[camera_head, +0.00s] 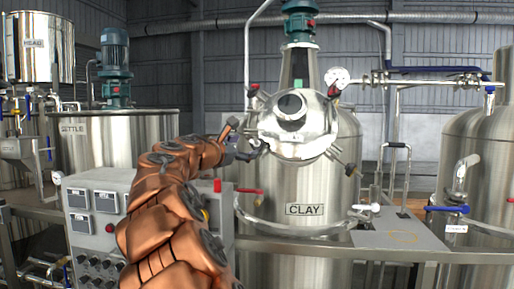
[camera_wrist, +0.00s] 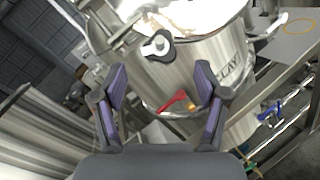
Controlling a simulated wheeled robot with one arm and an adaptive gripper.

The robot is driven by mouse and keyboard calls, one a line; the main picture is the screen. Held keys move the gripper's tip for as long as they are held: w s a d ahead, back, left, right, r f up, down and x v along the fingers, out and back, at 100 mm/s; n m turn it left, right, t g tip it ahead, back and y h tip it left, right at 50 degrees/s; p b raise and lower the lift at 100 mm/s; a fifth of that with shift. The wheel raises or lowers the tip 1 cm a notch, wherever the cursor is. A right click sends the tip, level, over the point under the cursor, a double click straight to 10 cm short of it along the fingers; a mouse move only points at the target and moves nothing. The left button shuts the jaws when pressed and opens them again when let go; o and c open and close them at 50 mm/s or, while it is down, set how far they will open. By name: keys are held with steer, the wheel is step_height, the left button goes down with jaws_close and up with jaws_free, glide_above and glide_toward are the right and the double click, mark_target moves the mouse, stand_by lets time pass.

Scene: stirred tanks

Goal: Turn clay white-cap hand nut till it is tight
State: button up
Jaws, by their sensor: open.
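The steel tank labelled CLAY (camera_head: 304,209) stands in the middle of the head view, and it also shows in the wrist view (camera_wrist: 222,84). A hand nut with a white round middle and dark ends (camera_wrist: 157,46) sits at its lid rim in the wrist view. My gripper (camera_wrist: 160,82) is open, with one purple-padded finger on each side and nothing between them. The nut lies beyond the fingertips, roughly centred between them, apart from both. In the head view my gripper (camera_head: 246,149) is at the lid's left edge and hides most of that area.
Red-capped nuts (camera_head: 254,87) and a pressure gauge (camera_head: 337,77) surround the lid. A red-handled valve (camera_head: 248,190) lies below my gripper and shows between the fingers in the wrist view (camera_wrist: 174,102). A control box (camera_head: 95,224) stands left, beside my arm.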

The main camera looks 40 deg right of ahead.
mark_target(255, 144)
steer(key=shift+p+x, duration=0.55)
steer(key=shift+x, duration=3.2)
steer(key=shift+c, duration=0.2)
steer(key=c, duration=1.1)
steer(key=shift+r+p, duration=0.1)
steer(key=shift+p, duration=0.2)
steer(key=shift+r+m+g+p, duration=0.1)
steer(key=shift+m+g+p, duration=0.4)
steer(key=shift+m+p, duration=0.25)
steer(key=shift+m+g+y+p, duration=0.5)
steer(key=shift+m+g+p, duration=0.3)
steer(key=shift+m+p, duration=0.4)
steer(key=m+g+y+p, duration=0.1)
steer(key=m+p, duration=0.1)
steer(key=m, duration=0.1)
steer(key=shift+p, duration=0.3)
steer(key=shift+s+f+g, duration=0.1)
steer(key=shift+f+g, duration=0.15)
steer(key=shift+g, duration=0.15)
